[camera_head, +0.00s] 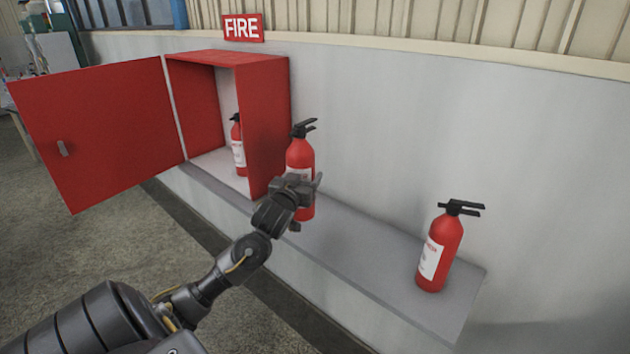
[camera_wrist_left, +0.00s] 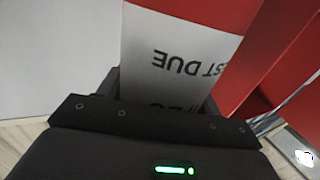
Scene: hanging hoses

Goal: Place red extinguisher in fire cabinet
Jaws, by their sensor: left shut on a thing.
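My left gripper (camera_head: 297,187) is shut on a red extinguisher (camera_head: 300,157) with a black handle, held upright just right of the fire cabinet. In the left wrist view, the held extinguisher (camera_wrist_left: 185,55) shows its white label between the fingers. The red fire cabinet (camera_head: 268,125) stands at the wall with its door (camera_head: 100,130) swung open to the left. A second red extinguisher (camera_head: 238,150) stands inside it, partly hidden by the cabinet's side wall. A third red extinguisher (camera_head: 441,252) stands upright at the right end of the ledge. My right gripper is not in view.
A grey ledge (camera_head: 375,265) runs along the wall under the cabinet, clear between the held and right extinguishers. A red FIRE sign (camera_head: 243,28) is on the wall above the cabinet. The cabinet's right side wall is close to the held extinguisher.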

